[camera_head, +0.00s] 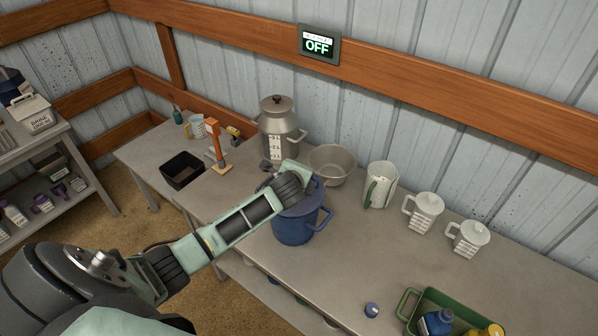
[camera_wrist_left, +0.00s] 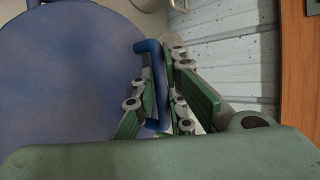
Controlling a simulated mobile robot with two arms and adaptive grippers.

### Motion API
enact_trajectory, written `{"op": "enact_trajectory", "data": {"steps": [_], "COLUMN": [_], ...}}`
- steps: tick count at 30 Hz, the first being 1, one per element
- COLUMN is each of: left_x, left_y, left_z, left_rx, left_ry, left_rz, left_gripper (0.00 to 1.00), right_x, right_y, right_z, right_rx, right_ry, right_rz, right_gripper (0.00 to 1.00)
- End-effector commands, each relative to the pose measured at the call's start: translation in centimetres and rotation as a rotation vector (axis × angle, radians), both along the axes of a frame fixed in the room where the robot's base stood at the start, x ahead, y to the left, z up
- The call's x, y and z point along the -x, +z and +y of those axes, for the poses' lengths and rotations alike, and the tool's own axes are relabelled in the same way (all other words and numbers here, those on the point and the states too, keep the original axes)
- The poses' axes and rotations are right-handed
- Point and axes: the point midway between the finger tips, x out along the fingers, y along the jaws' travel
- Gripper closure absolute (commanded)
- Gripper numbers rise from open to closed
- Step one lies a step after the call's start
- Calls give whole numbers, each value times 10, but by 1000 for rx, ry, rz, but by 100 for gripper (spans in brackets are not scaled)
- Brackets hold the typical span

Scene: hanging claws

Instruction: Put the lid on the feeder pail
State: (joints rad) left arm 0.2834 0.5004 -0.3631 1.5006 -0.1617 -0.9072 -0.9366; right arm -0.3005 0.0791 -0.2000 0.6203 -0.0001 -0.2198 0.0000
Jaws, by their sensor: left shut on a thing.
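The blue feeder pail (camera_head: 292,230) stands on the grey bench, with a loop handle on its right side. My left gripper (camera_head: 272,172) is over the pail's top, and its arm hides much of the rim. In the left wrist view my left gripper (camera_wrist_left: 165,110) is shut on a blue bent handle (camera_wrist_left: 152,60). A broad, flat blue disc (camera_wrist_left: 70,80), apparently the lid, lies just left of that handle. I cannot tell whether the handle belongs to the lid or the pail, nor whether the lid is seated. My right gripper is not in view.
A steel can (camera_head: 279,125) and a grey bowl (camera_head: 333,165) stand close behind the pail. White jugs (camera_head: 424,212) are to the right. A green tray (camera_head: 450,302) with bottles and a blue cap (camera_head: 371,310) are at the front right. Bare bench lies right of the pail.

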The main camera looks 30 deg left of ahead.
Motion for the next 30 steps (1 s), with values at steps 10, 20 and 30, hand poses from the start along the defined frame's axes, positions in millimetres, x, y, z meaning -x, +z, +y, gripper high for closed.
{"op": "enact_trajectory", "data": {"steps": [10,20,30], "left_x": [0,0,0], "left_y": [-9,-17,-16], "left_z": [0,0,0], "left_rx": [0,0,0], "left_ry": [0,0,0], "left_rz": [-2,-1,0], "left_gripper": [100,100,67], "right_x": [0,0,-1], "right_y": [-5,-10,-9], "right_z": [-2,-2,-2], "right_rx": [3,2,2], "right_ry": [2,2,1], "right_rz": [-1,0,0], "right_gripper": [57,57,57]}}
